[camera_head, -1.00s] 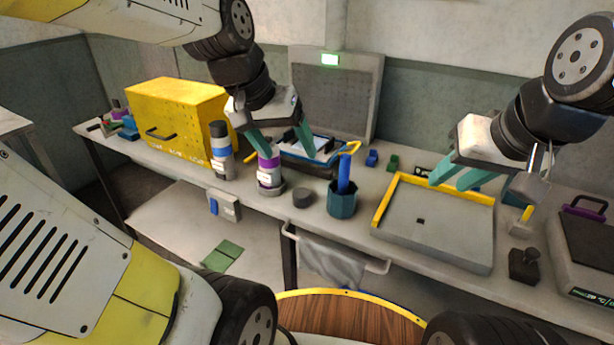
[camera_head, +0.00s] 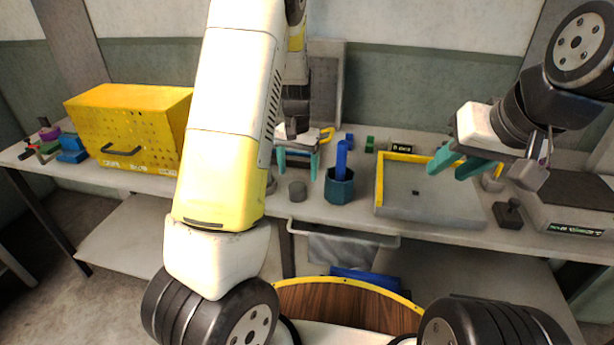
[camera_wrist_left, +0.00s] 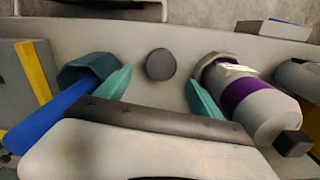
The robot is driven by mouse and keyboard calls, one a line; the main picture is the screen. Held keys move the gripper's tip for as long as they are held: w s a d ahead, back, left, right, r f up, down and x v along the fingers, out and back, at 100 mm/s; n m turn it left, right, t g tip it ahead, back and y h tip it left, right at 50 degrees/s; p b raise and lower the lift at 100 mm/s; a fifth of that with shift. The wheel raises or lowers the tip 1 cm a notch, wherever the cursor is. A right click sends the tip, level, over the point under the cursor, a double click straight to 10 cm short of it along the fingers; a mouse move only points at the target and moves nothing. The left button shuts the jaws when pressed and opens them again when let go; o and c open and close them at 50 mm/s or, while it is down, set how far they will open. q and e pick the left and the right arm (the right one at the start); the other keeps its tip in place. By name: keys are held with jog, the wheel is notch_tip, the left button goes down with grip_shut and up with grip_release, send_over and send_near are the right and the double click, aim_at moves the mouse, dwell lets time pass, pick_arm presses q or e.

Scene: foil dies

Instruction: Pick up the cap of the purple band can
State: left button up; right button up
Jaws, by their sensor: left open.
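A small dark grey round cap (camera_head: 298,191) stands on the bench, and it also shows in the left wrist view (camera_wrist_left: 160,64). The purple band can (camera_wrist_left: 245,98) stands just right of it in that view, in a grey ring base; in the head view my left arm hides the can. My left gripper (camera_head: 298,166) is open and empty, above and behind the cap in the head view. In the left wrist view its fingers (camera_wrist_left: 158,88) are spread, with the cap in line with the gap and apart from both. My right gripper (camera_head: 458,168) is open and empty above the tray.
A teal cup (camera_head: 340,190) with a blue-handled tool stands close beside the cap. A grey tray (camera_head: 425,203) with yellow edging lies to the right. A yellow box (camera_head: 135,128) stands at the left. The bench's front edge is close to the cap.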

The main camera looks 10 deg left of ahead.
aim_at(297, 187)
pick_arm(q)
jog(key=f, duration=0.6)
jog(key=shift+s+a+f, duration=0.15)
jog(key=shift+s+f, duration=0.1)
jog(key=shift+s, duration=0.05)
jog(key=shift+c, duration=0.3)
jog(key=c, duration=1.3)
